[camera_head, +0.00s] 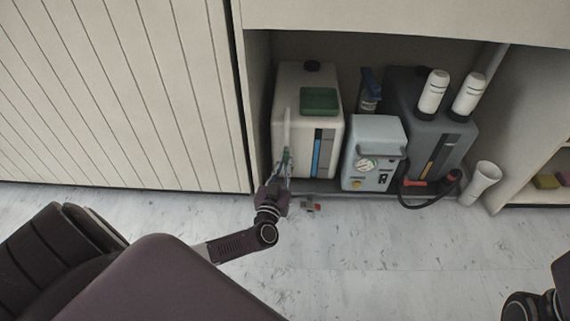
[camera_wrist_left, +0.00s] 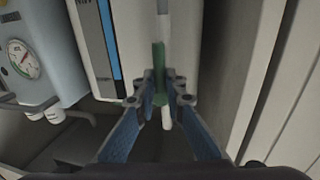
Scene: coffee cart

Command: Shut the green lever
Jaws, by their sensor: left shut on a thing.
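The green lever (camera_wrist_left: 158,58) shows in the left wrist view, upright on the front of a white tank (camera_wrist_left: 137,28), below a pale vertical pipe. My left gripper (camera_wrist_left: 160,86) is shut on the lever, with one blue finger on each side of it. In the head view my left gripper (camera_head: 281,174) is at the lower front left of the white tank (camera_head: 306,85), and the lever (camera_head: 286,156) is a small green patch there, mostly hidden. At the lower right of the head view a dark part of my right arm shows, but its gripper does not.
A grey-blue unit with a gauge (camera_head: 374,150) stands right of the white tank. A dark tank (camera_head: 440,115), two white cylinders, a black hose and a white cup (camera_head: 480,183) are further right. The cabinet wall is close on the left. The floor in front is mostly clear.

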